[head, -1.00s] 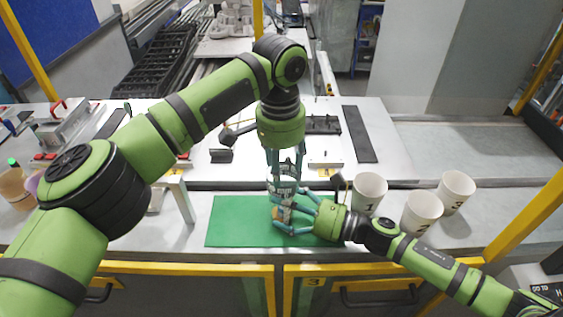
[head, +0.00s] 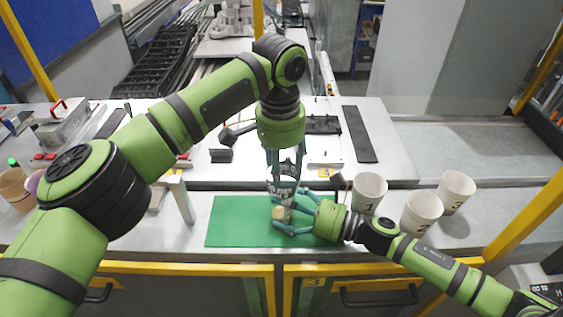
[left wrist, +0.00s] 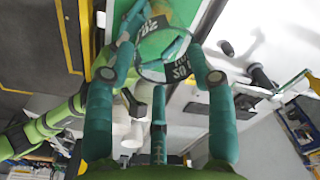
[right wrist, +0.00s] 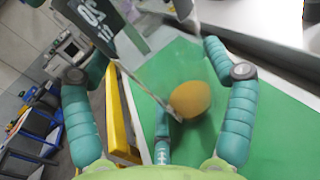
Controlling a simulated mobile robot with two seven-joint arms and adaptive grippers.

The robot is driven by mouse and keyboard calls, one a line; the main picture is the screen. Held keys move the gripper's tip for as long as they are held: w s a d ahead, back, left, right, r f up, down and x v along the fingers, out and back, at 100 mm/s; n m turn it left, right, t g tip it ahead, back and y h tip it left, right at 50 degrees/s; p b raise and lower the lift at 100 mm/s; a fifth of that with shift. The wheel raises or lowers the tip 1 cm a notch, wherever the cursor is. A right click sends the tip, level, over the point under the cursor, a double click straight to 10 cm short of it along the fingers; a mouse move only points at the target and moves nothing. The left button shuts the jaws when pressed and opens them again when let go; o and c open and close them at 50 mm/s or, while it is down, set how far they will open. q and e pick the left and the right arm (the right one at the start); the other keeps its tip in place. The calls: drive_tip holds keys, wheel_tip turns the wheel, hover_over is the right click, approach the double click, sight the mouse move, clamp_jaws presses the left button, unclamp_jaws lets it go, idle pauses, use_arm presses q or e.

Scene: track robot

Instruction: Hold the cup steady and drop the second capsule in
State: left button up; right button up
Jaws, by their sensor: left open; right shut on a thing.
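A clear cup (head: 283,186) with dark printed lettering is held over the green mat (head: 228,222). My left gripper (head: 285,172) points straight down with its fingers apart around the cup's upper part. The left wrist view shows the cup's lettering (left wrist: 181,65) between those fingers. My right gripper (head: 283,215) comes in from the right, low over the mat, and is shut on the cup. A tan-orange rounded capsule (head: 279,213) shows at the cup's lower end. In the right wrist view the capsule (right wrist: 190,100) seems to be seen through the clear wall. A second capsule cannot be made out.
Three white paper cups numbered 1 (head: 369,192), 2 (head: 421,211) and 3 (head: 456,191) stand right of the mat. A brownish cup (head: 15,188) stands at the far left. The mat's left part is clear. A yellow rail runs along the bench front.

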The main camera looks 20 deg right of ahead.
use_arm(q)
drive_tip(key=shift+r, duration=0.1)
drive_tip(key=shift+r, duration=2.9)
use_arm(e)
drive_tip(key=o, duration=1.1)
drive_tip(key=shift+d, duration=0.1)
